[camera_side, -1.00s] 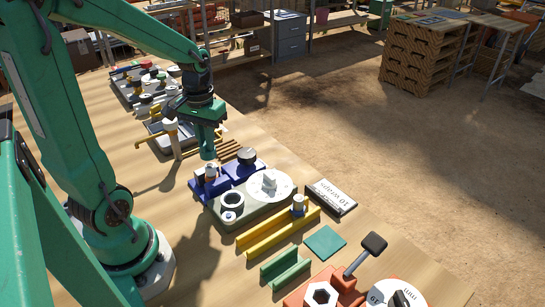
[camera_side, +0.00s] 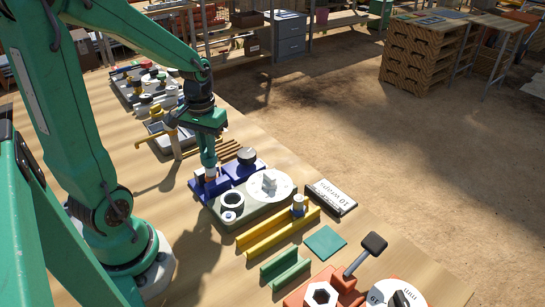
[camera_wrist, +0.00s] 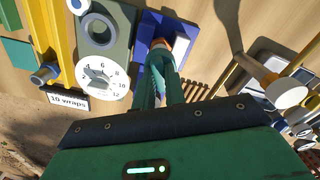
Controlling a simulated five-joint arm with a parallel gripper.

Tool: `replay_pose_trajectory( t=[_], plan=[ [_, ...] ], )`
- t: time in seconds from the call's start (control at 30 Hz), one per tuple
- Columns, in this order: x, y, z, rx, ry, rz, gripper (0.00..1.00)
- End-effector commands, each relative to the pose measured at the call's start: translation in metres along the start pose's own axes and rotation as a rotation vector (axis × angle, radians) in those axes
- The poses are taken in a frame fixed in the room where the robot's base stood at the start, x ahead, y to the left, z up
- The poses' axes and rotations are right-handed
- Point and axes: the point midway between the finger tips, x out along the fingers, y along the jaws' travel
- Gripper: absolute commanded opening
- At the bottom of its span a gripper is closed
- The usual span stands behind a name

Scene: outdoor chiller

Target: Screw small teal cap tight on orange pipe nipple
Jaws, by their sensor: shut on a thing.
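My gripper (camera_side: 208,160) points down over the blue fixture (camera_side: 226,178) and is shut on the small teal cap. The cap blends with the green fingers, so its outline is hard to make out. The orange pipe nipple (camera_side: 210,175) stands upright in the left part of the blue fixture, directly below the fingertips. In the wrist view, my gripper's fingertips (camera_wrist: 162,62) meet the top of the orange nipple (camera_wrist: 157,44). I cannot tell how far the cap sits down on the thread.
A grey base with a white dial (camera_side: 283,188) and a dark-holed ring (camera_side: 232,201) stands close right of the nipple. A yellow channel (camera_side: 275,237) and a "10 wraps" plate (camera_side: 332,197) lie nearer the front right.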

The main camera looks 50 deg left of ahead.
Motion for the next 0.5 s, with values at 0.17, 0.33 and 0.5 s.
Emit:
replay_pose_trajectory(
  t=[0.17,0.33,0.5],
  plan=[
    [0.004,0.000,0.000,0.000,-0.001,0.000,0.00],
    [0.007,0.000,0.000,0.000,0.000,0.000,0.00],
    [0.011,0.000,0.000,0.000,-0.001,0.000,0.00]
  ],
)
